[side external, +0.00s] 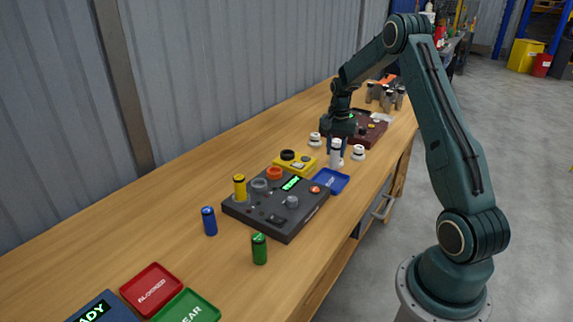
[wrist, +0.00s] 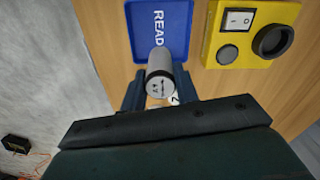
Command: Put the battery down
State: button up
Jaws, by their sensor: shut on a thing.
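A white battery (side external: 336,153) stands upright between the blue fingers of my gripper (side external: 338,146). In the wrist view the grey-white battery (wrist: 159,80) shows its marked end between the fingers of my gripper (wrist: 158,92), which is shut on it. The blue tray (side external: 329,181) lies just in front of the battery in the side view. In the wrist view the tray (wrist: 178,47) bears white letters reading READ, and the battery overlaps its lower edge. I cannot tell whether the battery touches the table.
A yellow box (side external: 295,164) and a dark panel (side external: 283,219) with a yellow battery (side external: 239,187) sit beside the tray. Blue (side external: 209,220) and green (side external: 259,248) batteries stand nearer. White round things (side external: 358,152) flank my gripper. Red (side external: 152,288) and green trays lie in front.

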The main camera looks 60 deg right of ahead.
aim_at(335, 160)
jog(key=shift+f, duration=2.2)
jog(key=shift+f, duration=0.15)
jog(key=o, duration=1.1)
jog(key=shift+c, duration=0.2)
notch_tip(335, 160, up, 12)
jog(key=shift+r, duration=0.1)
jog(key=shift+a+r, duration=0.1)
jog(key=shift+r, duration=0.05)
